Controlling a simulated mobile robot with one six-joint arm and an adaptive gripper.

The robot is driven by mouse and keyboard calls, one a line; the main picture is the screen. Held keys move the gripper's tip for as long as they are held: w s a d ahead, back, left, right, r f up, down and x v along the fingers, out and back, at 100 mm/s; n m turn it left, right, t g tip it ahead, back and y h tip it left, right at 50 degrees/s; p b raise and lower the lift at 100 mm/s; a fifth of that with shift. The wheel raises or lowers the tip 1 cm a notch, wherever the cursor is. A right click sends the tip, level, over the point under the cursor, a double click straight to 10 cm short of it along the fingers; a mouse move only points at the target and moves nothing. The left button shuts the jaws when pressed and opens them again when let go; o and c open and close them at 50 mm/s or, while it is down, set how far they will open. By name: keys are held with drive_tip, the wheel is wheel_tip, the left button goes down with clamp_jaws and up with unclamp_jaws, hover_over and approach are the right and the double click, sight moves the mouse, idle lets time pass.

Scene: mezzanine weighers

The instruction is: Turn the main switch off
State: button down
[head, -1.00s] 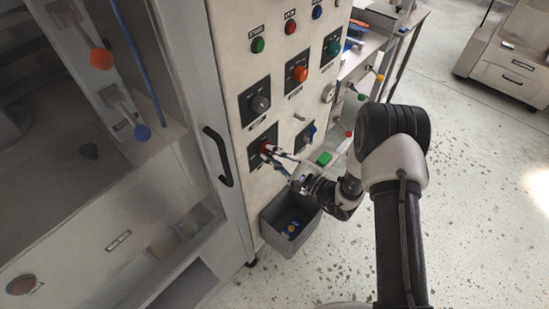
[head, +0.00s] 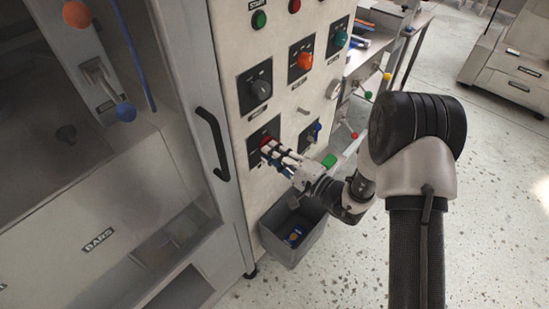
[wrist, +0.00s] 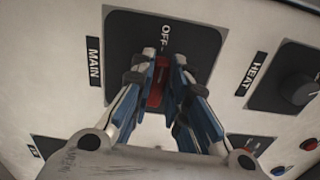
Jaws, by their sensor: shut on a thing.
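The main switch is a red rotary handle on a black square plate (wrist: 125,40) marked OFF, with a MAIN label (wrist: 94,61) beside it. In the wrist view the red handle (wrist: 156,92) sits between my fingers, roughly upright in the picture below the OFF marking. My gripper (wrist: 166,78) is shut on the handle, one blue-and-grey finger on each side. In the head view the red handle (head: 265,141) shows at the tips of my gripper (head: 270,150), low on the cabinet front. The fingers hide much of the handle and any other position marking.
A black knob (head: 261,90) and an orange-red knob (head: 304,61) sit above on the panel. A small blue switch (head: 317,128) is to the right. A grey bin (head: 274,240) hangs below my gripper. A black door handle (head: 213,145) stands out at left.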

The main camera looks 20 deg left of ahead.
drive_tip(key=shift+f+n+b, duration=0.1)
drive_tip(key=shift+n+b, duration=0.25)
drive_tip(key=shift+n, duration=0.05)
drive_tip(key=c, duration=1.6)
unclamp_jaws()
drive_tip(key=shift+o, duration=0.2)
drive_tip(key=shift+d, duration=0.1)
drive_tip(key=v, duration=1.2)
